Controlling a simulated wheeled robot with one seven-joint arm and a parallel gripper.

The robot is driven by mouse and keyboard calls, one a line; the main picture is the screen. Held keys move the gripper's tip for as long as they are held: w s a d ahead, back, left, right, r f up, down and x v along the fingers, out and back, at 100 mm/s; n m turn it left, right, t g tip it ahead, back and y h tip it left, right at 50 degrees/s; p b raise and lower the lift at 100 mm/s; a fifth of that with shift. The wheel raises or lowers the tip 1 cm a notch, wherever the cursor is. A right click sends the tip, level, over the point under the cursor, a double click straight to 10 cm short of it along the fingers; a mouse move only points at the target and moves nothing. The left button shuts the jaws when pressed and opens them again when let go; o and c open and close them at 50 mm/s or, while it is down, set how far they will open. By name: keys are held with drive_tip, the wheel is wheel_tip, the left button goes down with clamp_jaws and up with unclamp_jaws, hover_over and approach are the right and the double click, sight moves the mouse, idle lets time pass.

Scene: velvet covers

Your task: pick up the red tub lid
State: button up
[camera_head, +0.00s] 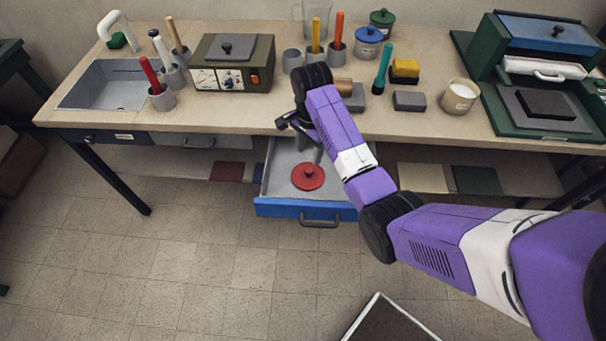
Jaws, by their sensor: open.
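The red tub lid (307,177) is a round disc with a small knob on top. It lies in the open blue-fronted drawer (280,207) under the worktable, near the drawer's front. My gripper (301,137) hangs over the drawer, behind and above the lid, with its dark fingers pointing down. It is open and appears apart from the lid. My purple and white arm reaches in from the right and covers the drawer's right side and back right corner.
The worktable (225,117) stands behind and above the drawer, holding a green box with dials (233,65), tool cups, tubs, sponges and a sink (107,90). A green press (541,80) stands at right. A dark-topped, pale-edged thing (388,322) stands at the bottom.

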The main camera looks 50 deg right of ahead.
sight(308, 170)
drive_tip(key=shift+s+a+f, duration=0.1)
drive_tip(key=shift+s+a, duration=0.05)
drive_tip(key=shift+f+p, duration=0.5)
drive_tip(key=shift+f, duration=3.3)
clamp_jaws()
